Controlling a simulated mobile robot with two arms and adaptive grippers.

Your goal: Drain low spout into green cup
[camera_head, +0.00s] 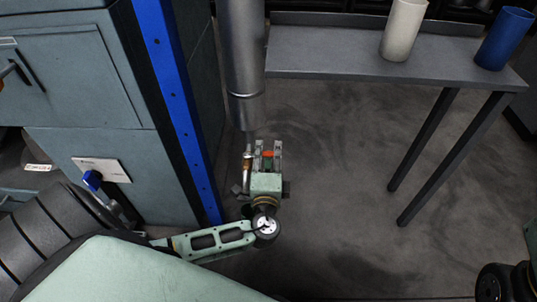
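A grey metal pipe (243,60) hangs down in the middle. Below it is a small spout with a brass-coloured fitting (247,165). My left gripper (266,147) is right of this fitting, its two fingers apart and pointing away from me. A small orange-red piece (267,154) shows between the fingers; I cannot tell whether they touch it. No green cup can be made out; the area below the spout is partly hidden by my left gripper and arm. My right gripper is not in view.
A grey table (320,50) at the upper right bears a white cup (402,32) and a blue cup (505,38). Its legs stand on the right. A blue-grey cabinet (80,75) with a blue post (172,90) is on the left. The floor (335,150) between is clear.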

